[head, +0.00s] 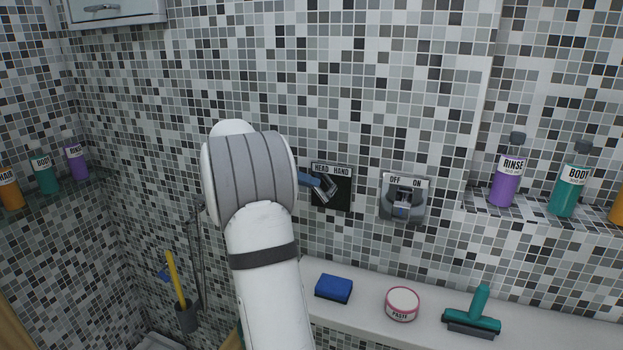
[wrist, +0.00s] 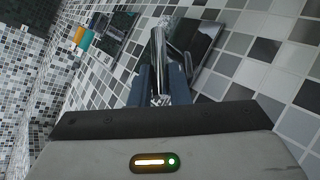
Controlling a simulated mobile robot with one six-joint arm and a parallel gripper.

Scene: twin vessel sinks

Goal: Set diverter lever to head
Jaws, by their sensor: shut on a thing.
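The diverter is a black wall plate (head: 342,198) with the labels HEAD on the left and HAND on the right. Its chrome lever (head: 326,190) juts out from the plate. My gripper (head: 310,182) reaches it from the left in the head view, with blue-grey fingertips at the lever; my white arm hides most of the gripper. In the wrist view the chrome lever (wrist: 159,62) stands between the two fingers of my gripper (wrist: 161,88), which are shut on it. The dark plate (wrist: 203,42) shows behind it. The lever's exact setting is hard to tell.
An OFF/ON lever unit (head: 404,198) is on the wall to the right. Below, a ledge (head: 360,330) holds a blue sponge (head: 334,288), a paste jar (head: 402,303) and a teal squeegee (head: 473,315). Bottles, including a purple one (head: 508,175), stand on side shelves.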

